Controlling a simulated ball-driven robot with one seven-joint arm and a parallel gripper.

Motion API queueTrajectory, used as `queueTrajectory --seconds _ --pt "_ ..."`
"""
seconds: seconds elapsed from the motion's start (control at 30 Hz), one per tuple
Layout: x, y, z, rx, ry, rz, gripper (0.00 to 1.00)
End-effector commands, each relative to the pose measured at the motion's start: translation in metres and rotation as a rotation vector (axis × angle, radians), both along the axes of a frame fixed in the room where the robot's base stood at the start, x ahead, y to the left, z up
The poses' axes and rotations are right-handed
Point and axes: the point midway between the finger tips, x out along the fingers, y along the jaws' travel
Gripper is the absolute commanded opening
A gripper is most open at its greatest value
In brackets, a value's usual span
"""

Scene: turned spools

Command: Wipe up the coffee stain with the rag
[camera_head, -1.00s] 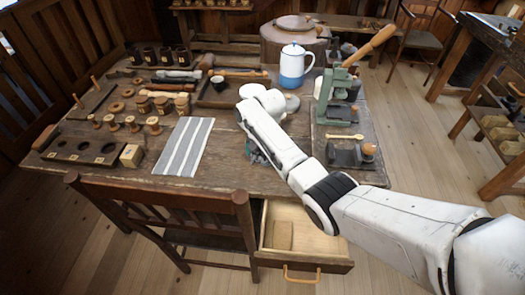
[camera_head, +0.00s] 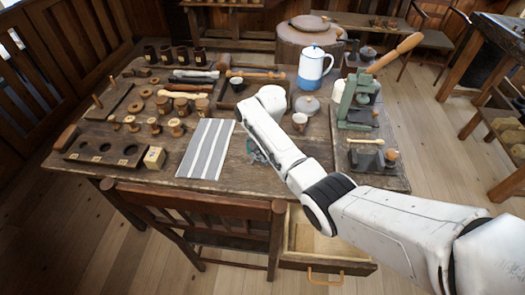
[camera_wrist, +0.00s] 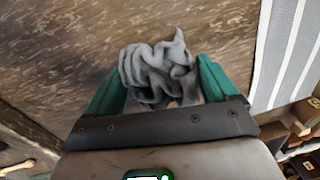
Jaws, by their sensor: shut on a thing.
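My gripper (camera_wrist: 160,80) has two green fingers, one on each side of a crumpled grey rag (camera_wrist: 155,66) in the wrist view. It is shut on the rag, which bunches up between the fingers and past their tips. Brown wooden tabletop lies behind the rag. In the head view my gripper (camera_head: 256,151) is mostly hidden under my white arm, over the table (camera_head: 215,105) just right of the striped cloth. I cannot pick out the coffee stain in either view; the wood is mottled, and my arm and the rag cover part of it.
A grey-and-white striped cloth (camera_head: 207,149) lies left of my gripper. A small cup (camera_head: 300,121) and a grey lid-like piece (camera_head: 307,105) stand right of my arm, near a blue-and-white pot (camera_head: 314,68) and a green press (camera_head: 357,100). A drawer (camera_head: 325,244) is open in front.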

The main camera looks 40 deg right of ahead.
Motion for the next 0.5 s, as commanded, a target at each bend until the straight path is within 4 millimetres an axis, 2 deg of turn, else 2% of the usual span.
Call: queueTrajectory --seconds 0.03,0.5 --pt "0.001 -0.001 0.010 0.000 -0.002 0.000 0.58" --pt "0.002 -0.006 0.052 -0.001 -0.002 0.003 0.58"
